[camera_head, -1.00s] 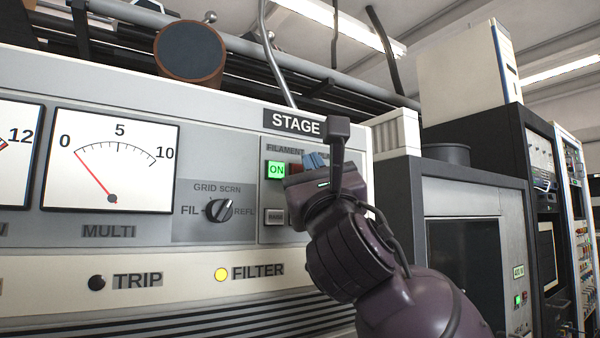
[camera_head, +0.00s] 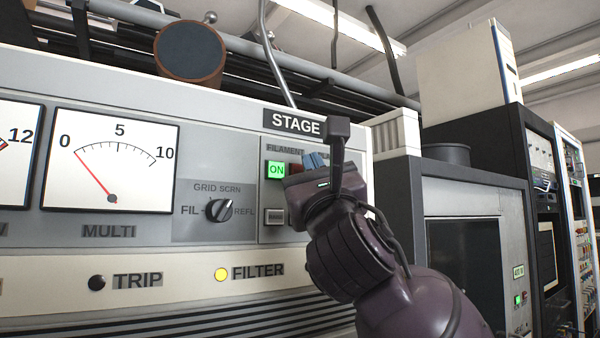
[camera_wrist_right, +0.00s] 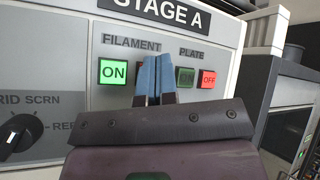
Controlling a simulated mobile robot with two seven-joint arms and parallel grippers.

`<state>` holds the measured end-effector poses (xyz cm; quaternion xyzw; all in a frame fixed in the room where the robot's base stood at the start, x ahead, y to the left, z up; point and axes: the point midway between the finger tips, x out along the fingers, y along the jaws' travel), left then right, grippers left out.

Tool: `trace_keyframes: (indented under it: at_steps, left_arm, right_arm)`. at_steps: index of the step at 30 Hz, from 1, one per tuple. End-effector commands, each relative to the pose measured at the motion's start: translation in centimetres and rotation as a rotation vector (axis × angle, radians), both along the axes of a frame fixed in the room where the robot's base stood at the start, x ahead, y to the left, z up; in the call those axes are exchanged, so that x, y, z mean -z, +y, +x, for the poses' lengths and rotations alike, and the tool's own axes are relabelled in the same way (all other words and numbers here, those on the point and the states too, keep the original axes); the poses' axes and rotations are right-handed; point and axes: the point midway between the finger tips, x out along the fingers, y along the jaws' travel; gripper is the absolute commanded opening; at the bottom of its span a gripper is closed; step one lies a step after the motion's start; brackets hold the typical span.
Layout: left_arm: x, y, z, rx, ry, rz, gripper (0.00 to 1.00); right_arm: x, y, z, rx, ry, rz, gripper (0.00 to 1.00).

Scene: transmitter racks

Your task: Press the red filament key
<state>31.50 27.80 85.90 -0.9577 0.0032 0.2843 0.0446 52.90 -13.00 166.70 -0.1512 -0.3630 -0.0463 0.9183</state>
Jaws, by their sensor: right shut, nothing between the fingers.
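The red filament key (camera_head: 295,168) shows only in part in the head view, just right of the lit green filament ON key (camera_head: 275,170). In the right wrist view the green key (camera_wrist_right: 113,72) is clear, while the red filament key is mostly hidden behind my fingers. My right gripper (camera_wrist_right: 155,76) is shut and empty, its blue fingertips together in front of the red key's place. In the head view the gripper (camera_head: 314,160) points at the panel; I cannot tell whether the tips touch the key. My left gripper is not in view.
Right of my fingers, the plate keys are a dark green key (camera_wrist_right: 185,77) and a lit red OFF key (camera_wrist_right: 208,79). A selector knob (camera_head: 219,210) sticks out on the left. A dark cabinet (camera_head: 475,210) stands to the right.

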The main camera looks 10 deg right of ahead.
Motion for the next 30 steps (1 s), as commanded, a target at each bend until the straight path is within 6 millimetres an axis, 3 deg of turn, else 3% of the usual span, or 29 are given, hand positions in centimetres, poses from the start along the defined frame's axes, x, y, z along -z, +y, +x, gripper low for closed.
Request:
trace_keyframes:
  at_steps: [30]
  left_arm:
    - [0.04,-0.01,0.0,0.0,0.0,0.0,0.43]
  right_arm:
    - [0.01,0.31,0.81,0.0,0.0,0.0,0.0]
